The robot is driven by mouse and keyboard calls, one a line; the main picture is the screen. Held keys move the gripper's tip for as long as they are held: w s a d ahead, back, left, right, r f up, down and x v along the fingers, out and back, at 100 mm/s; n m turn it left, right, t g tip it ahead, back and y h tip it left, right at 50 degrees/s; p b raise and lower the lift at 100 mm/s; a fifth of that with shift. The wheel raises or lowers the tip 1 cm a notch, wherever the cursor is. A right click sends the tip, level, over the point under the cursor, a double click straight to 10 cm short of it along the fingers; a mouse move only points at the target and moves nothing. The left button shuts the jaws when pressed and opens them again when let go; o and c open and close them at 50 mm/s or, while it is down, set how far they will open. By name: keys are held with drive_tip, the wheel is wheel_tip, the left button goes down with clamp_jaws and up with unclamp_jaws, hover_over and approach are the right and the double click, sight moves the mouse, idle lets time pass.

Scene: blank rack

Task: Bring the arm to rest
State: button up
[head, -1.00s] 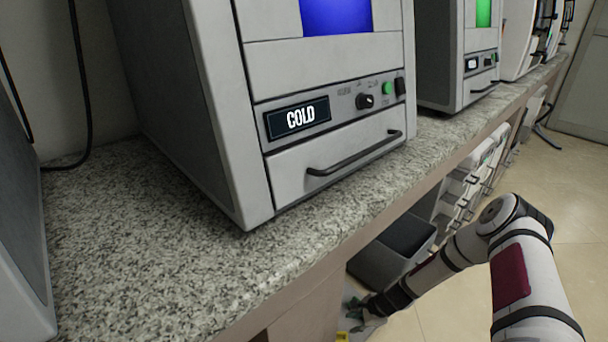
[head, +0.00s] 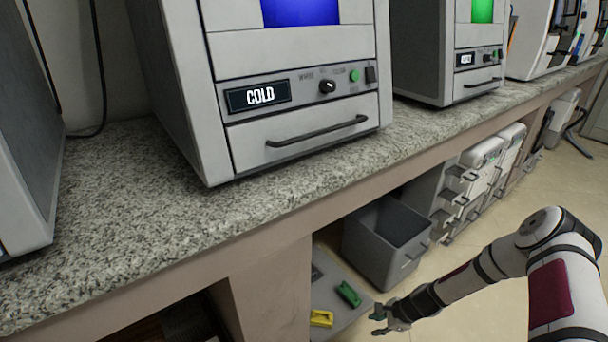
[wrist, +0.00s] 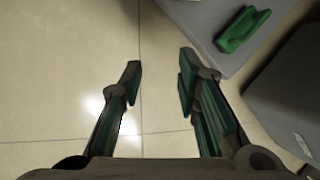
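My gripper (head: 383,316) is low over the floor at the bottom of the head view, in front of the counter. In the wrist view my gripper (wrist: 160,82) is open, its two fingers apart with only floor tiles between them. My arm (head: 500,262) reaches down and left from the lower right of the head view, bent at the elbow. A green block (head: 348,293) lies on a grey board (head: 330,268) left of the gripper, apart from it. The green block also shows at the top right of the wrist view (wrist: 240,30).
A yellow block (head: 321,318) lies on the same board. A grey open bin (head: 388,275) stands behind the gripper under the counter (head: 180,230). A machine marked COLD (head: 290,135) sits on the counter. Open tiled floor (head: 440,325) lies around the gripper.

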wheel_tip(320, 180, up, 19)
drive_tip(key=w+n+g, duration=0.1)
drive_tip(key=w+n, duration=0.1)
drive_tip(key=n, duration=0.4)
drive_tip(key=s+a+r+n+g+h, duration=0.1)
drive_tip(key=s+r+n, duration=0.2)
drive_tip(key=r, duration=0.7)
drive_tip(key=s+a+r+n+h, duration=0.15)
drive_tip(key=s+r, duration=0.25)
drive_tip(key=r, duration=0.6)
drive_tip(key=s+a+r+n+h, duration=0.1)
drive_tip(key=s+r+n, duration=0.4)
drive_tip(key=s+r, duration=0.9)
drive_tip(key=s+a+r+n, duration=0.1)
drive_tip(key=s+r+n, duration=0.1)
drive_tip(key=s, duration=0.7)
drive_tip(key=s+r+n, duration=0.1)
drive_tip(key=s+r, duration=0.2)
drive_tip(key=s, duration=0.7)
wheel_tip(320, 180, up, 36)
drive_tip(key=t+p, duration=0.3)
drive_tip(key=p, duration=3.1)
drive_tip(key=shift+d+n, duration=0.2)
drive_tip(key=shift+n, duration=0.25)
drive_tip(key=shift+f+h, duration=0.1)
drive_tip(key=shift+h, duration=0.15)
